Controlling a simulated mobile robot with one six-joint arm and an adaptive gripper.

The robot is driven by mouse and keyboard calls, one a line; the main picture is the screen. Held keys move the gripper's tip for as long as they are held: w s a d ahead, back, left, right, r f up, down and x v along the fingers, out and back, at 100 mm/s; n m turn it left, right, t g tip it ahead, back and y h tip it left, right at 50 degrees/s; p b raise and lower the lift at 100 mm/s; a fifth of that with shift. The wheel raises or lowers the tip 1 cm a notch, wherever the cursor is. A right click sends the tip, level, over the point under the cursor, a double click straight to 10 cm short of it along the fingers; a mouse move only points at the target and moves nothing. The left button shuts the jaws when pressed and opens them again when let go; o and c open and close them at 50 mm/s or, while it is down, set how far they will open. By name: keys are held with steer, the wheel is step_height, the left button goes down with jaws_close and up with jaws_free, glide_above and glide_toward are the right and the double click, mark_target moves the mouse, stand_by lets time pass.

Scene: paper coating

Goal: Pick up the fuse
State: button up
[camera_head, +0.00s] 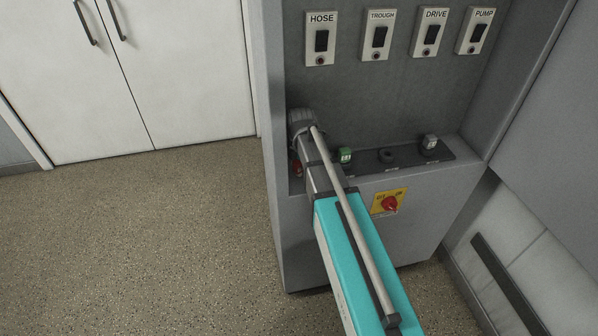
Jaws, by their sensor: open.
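A dark panel (371,165) lies on the ledge of the grey cabinet. A fuse with a green face (345,155) sits in it, just right of my arm. A fuse with a grey-white top (430,142) sits at the panel's right, with a dark round empty socket (388,156) between them. A small red part (297,169) shows at the ledge's left end, partly hidden by my arm. My gripper (303,125) is at the arm's far end, above the ledge's left side. It is open; its fingertips are mostly hidden, and I see nothing held.
Switches marked HOSE (321,39), TROUGH (379,37), DRIVE (431,34) and PUMP (478,32) are on the back wall above. A red rotary knob on a yellow plate (389,202) is on the cabinet front. Speckled floor (150,240) is clear at left.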

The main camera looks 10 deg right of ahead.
steer(key=shift+f+b, duration=0.3)
steer(key=shift+f, duration=0.25)
jaws_close()
stand_by(0.5)
steer(key=shift+r, duration=0.25)
step_height(320, 180, up, 2)
steer(key=p, duration=0.2)
steer(key=shift+p, duration=0.3)
steer(key=s+r+p, duration=1)
steer(key=s, duration=0.4)
steer(key=shift+a+r, duration=0.3)
steer(key=shift+a, duration=0.05)
steer(key=shift+a, duration=0.1)
stand_by(0.4)
